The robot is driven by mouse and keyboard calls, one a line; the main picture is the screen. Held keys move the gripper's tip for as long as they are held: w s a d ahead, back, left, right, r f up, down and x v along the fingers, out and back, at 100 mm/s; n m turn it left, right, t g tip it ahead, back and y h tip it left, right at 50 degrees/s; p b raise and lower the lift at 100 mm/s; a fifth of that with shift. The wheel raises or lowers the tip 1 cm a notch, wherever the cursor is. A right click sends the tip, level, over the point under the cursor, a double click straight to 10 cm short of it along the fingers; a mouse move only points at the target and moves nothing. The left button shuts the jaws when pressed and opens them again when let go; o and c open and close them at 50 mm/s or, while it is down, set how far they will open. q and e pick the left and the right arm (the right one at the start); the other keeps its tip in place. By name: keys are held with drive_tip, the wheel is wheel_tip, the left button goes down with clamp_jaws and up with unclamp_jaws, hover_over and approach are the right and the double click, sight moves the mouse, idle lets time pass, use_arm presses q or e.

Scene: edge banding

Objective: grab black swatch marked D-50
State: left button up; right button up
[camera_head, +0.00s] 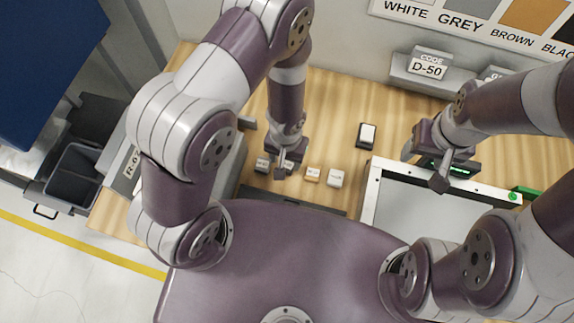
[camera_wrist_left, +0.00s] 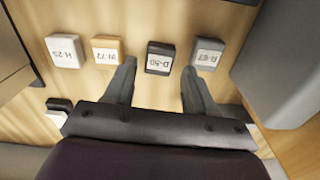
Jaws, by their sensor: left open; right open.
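The black swatch marked D-50 (camera_wrist_left: 160,58) lies on the wooden table in a row of several swatches. In the left wrist view it sits between the fingertips of my open left gripper (camera_wrist_left: 159,72), a little nearer the left finger; no grip on it shows. In the head view my left gripper (camera_head: 282,166) is over the row and mostly hides this swatch. The grey swatch R-67 (camera_wrist_left: 207,54) is beside it, with the orange N-72 (camera_wrist_left: 106,48) and white H-25 (camera_wrist_left: 65,51) on the other side. My right gripper (camera_head: 438,178) is open over the framed panel's edge.
A white-framed grey panel (camera_head: 400,208) is at the right. A small black-and-white item (camera_head: 366,135) lies behind the row. A D-50 label holder (camera_head: 428,70) is at the back wall. A grey box (camera_wrist_left: 285,55) stands close beside R-67.

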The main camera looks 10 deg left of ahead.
sight(286, 166)
use_arm(q)
drive_tip(key=f, duration=0.3)
drive_tip(key=f+b, duration=0.1)
drive_tip(key=shift+s+f, duration=0.15)
drive_tip(key=shift+s, duration=0.1)
drive_tip(key=shift+f, duration=0.1)
drive_tip(key=shift+w, duration=0.1)
drive_tip(key=shift+a, duration=0.1)
drive_tip(key=c, duration=0.8)
